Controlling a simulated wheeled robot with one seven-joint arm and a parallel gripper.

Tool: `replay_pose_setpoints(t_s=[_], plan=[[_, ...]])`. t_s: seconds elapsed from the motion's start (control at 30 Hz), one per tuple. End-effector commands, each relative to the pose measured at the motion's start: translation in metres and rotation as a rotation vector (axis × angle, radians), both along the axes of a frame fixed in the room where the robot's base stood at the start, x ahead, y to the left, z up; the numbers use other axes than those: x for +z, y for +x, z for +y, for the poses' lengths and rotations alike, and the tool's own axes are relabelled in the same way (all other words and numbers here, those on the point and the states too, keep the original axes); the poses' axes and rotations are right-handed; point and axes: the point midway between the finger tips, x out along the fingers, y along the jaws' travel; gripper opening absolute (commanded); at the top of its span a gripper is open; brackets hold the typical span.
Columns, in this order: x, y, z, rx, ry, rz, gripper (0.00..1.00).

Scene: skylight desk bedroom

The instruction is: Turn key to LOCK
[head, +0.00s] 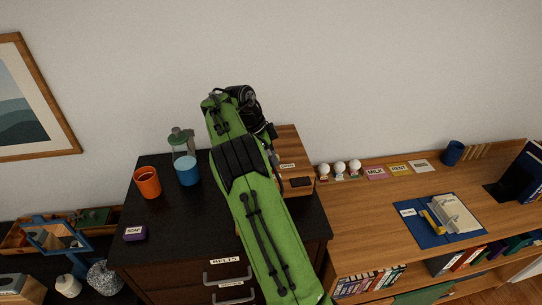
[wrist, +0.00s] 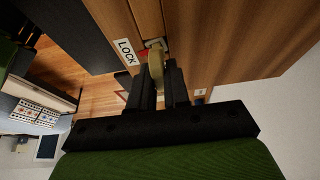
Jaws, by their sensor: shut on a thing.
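My gripper (wrist: 159,78) is shut on a brass-coloured key (wrist: 156,60) in the wrist view. The key's head stands between the two black fingers, at a small pale metal fitting on a wooden front. A white LOCK label (wrist: 126,52) is stuck to the wood just left of the key, and a bit of red shows beside it. In the head view, the wooden box (head: 288,140) stands on the dark dresser, with an OPEN label (head: 287,166) on it. My green arm hides part of the box, and I cannot make out the key there.
A wooden desk (head: 350,218) with small white-topped figures (head: 340,169) adjoins on the right.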

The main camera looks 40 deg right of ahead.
Motion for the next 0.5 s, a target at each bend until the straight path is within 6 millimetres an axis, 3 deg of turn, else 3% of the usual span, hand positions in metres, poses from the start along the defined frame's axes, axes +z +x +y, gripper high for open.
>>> replay_pose_setpoints(t_s=[0.13,0.27,0.3,0.43,0.5], plan=[[-0.0013,-0.0001,-0.0007,-0.026,-0.001,0.003,0.0],[-0.0014,0.0003,-0.0012,-0.191,-0.004,0.003,0.0],[-0.0006,-0.0001,-0.0001,-0.181,0.001,0.001,0.22],[-0.0004,-0.0003,0.0,-0.179,0.001,0.001,0.42],[-0.0003,-0.0004,-0.0001,-0.178,0.001,0.002,0.46]])
